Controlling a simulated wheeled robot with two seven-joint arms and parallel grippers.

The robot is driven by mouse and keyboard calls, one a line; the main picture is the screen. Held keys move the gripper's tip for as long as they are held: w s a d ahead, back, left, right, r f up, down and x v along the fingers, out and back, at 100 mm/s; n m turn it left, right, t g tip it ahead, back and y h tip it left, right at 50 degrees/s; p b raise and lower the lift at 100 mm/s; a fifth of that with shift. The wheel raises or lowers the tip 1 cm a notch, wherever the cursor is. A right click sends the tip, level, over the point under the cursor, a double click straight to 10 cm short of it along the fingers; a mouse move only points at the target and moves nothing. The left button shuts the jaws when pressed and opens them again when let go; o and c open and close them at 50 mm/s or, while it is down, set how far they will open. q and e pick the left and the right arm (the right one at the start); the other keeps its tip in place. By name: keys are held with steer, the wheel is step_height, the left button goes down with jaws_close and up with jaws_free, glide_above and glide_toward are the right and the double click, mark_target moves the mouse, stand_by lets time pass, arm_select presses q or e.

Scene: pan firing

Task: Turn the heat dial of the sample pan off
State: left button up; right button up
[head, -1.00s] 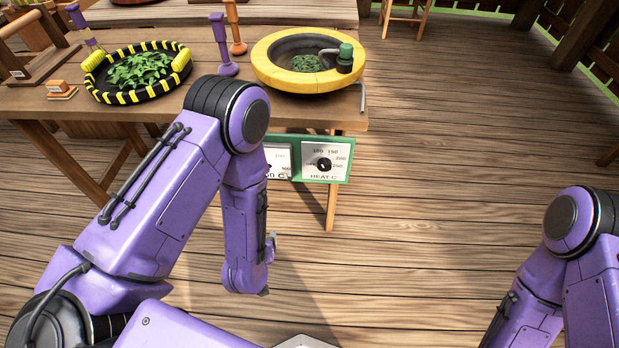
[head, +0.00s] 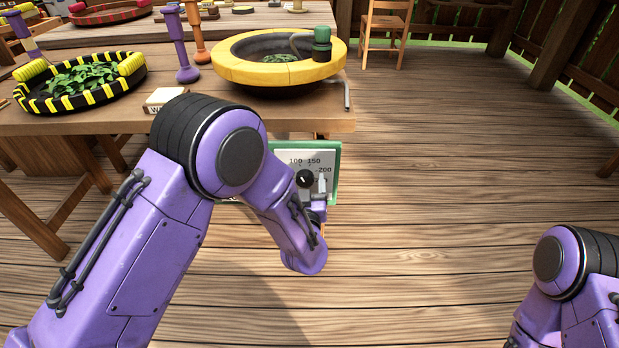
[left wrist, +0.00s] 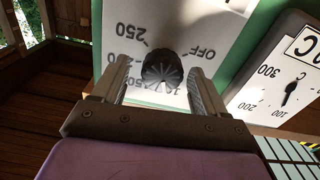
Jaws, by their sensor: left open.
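The heat dial (head: 305,178) is a dark round knob on a white numbered plate (head: 290,157) framed in green, below the table edge. In the left wrist view the dial (left wrist: 162,68) appears between my two fingertips, with "250" to its left and "OFF" to its right. My left gripper (left wrist: 159,64) is open there, with a finger on each side of the dial; I cannot tell whether either touches it. In the head view my left gripper (head: 321,187) is small, at the plate's right side. A yellow-rimmed pan (head: 232,70) stands on the table above. My right gripper is out of view.
A second dial plate (left wrist: 268,95) lies to the right in the left wrist view. A black-and-yellow pan of leaves (head: 35,106) and purple and orange tools stand on the table (head: 210,118). A bent metal rod (head: 347,95) sticks out near the corner. Floor to the right is clear.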

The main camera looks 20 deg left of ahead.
arm_select(q)
steer(key=shift+w+a, duration=0.15)
steer(key=shift+w, duration=0.3)
steer(key=shift+s, duration=0.1)
steer(key=shift+a+r, duration=0.1)
steer(key=c, duration=1.1)
steer(key=shift+o, duration=0.2)
steer(key=shift+n, duration=0.3)
steer(key=n, duration=0.4)
steer(key=shift+n+p, duration=0.3)
steer(key=n, duration=0.4)
steer(key=shift+a+n, duration=0.1)
steer(key=shift+n, duration=0.2)
steer(key=n, duration=0.4)
steer(key=shift+n+b, duration=0.3)
steer(key=shift+b, duration=0.05)
steer(key=shift+n+b, duration=0.7)
steer(key=shift+n, duration=2.2)
